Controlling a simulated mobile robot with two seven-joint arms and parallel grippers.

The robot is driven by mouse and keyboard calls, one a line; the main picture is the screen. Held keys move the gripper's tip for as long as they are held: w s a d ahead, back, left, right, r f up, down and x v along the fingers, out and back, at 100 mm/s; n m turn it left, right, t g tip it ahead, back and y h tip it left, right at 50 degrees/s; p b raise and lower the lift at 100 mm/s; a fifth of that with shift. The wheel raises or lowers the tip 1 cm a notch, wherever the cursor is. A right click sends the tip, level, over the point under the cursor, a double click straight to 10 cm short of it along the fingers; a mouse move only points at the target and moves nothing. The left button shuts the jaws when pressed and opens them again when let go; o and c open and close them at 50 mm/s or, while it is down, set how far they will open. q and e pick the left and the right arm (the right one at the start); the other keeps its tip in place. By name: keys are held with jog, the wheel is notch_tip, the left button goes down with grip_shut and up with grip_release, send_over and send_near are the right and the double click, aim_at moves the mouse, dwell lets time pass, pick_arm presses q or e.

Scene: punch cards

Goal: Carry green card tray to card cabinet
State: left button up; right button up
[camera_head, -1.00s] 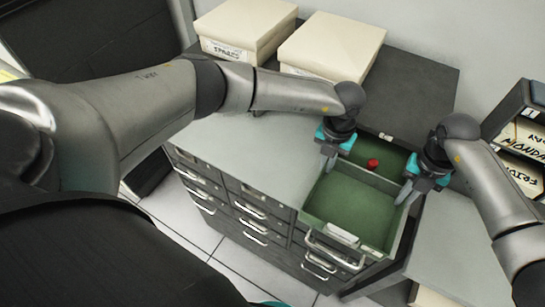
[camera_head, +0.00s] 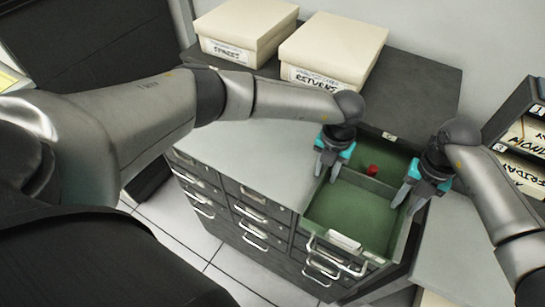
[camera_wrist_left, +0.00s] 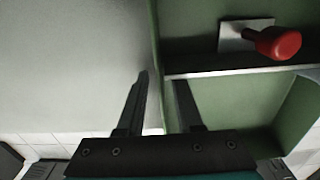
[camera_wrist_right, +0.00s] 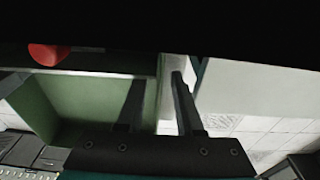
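The green card tray (camera_head: 350,213) is an open box with a green inside and a red knob (camera_head: 372,169) near its back. It sits level at the right end of the grey card cabinet (camera_head: 268,222), just above the front handles; the frames do not show what bears its underside. My left gripper (camera_head: 327,168) is open, its fingers on either side of the tray's left wall, with gaps in the left wrist view (camera_wrist_left: 162,78). My right gripper (camera_head: 407,195) is open around the right wall, which also shows in the right wrist view (camera_wrist_right: 160,78).
Two cream boxes, one labelled SPARES (camera_head: 243,30) and one labelled RETURNS (camera_head: 332,47), stand on the dark surface behind. A rack with day-labelled slots (camera_head: 525,135) stands at the right. The pale top (camera_head: 250,150) left of the tray is clear.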

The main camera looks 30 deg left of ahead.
pick_arm(q)
jog(key=shift+r, duration=0.1)
pick_arm(e)
jog(key=shift+s+d+f, duration=0.1)
jog(key=shift+s+f, duration=0.4)
pick_arm(q)
notch_tip(320, 180, up, 8)
jog(key=shift+s+f, duration=0.1)
jog(key=shift+f, duration=0.05)
pick_arm(e)
jog(key=shift+w+r, duration=0.2)
jog(key=shift+r, duration=0.3)
jog(key=r, duration=0.2)
jog(key=w+r, duration=0.1)
jog(key=r, duration=0.5)
jog(key=shift+w, duration=0.2)
jog(key=shift+s+f, duration=0.1)
